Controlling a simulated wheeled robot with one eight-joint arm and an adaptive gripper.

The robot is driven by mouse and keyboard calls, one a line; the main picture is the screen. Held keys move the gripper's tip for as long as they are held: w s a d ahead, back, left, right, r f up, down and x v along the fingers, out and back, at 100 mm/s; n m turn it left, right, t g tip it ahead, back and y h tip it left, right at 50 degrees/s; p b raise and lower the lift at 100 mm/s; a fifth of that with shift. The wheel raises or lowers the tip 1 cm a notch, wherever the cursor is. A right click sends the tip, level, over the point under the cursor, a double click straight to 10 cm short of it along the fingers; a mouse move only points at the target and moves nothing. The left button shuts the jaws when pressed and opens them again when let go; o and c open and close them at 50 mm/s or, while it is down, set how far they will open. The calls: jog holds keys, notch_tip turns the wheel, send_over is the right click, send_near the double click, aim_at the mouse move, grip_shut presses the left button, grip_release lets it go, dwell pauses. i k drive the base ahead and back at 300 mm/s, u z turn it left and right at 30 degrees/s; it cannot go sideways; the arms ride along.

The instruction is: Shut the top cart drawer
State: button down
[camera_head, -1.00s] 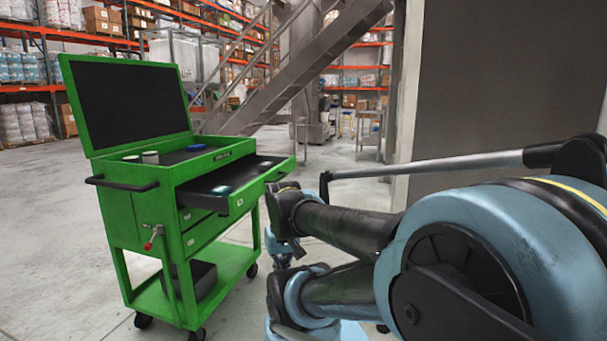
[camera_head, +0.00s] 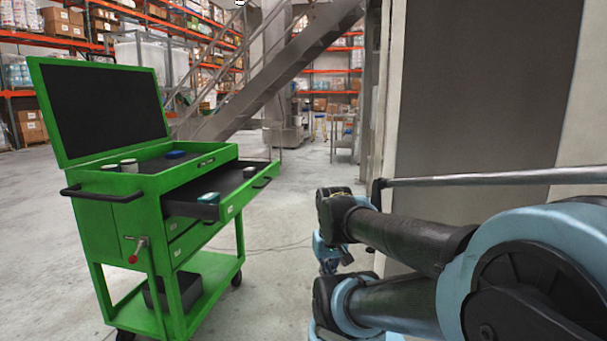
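The green tool cart (camera_head: 125,225) stands at the left with its lid raised. Its top drawer (camera_head: 241,197) is pulled out towards the right, with a dark handle on its green front. A teal box-like item (camera_head: 208,198) and a small white item (camera_head: 249,172) lie inside it. The drawers below look shut. My arm comes in from the right, and its dark and blue joints are to the right of the drawer, apart from it in the picture. I cannot make out the gripper's fingers among these parts.
Two small cans (camera_head: 129,165) and a blue item (camera_head: 176,154) are in the cart's top tray. A dark bin (camera_head: 180,291) sits on the lower shelf. A grey wall (camera_head: 478,95) is behind my arm. A metal staircase rises behind. Floor between cart and arm is clear.

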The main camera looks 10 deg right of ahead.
aim_at(235, 192)
jog(key=z, duration=0.05)
jog(key=i, duration=1)
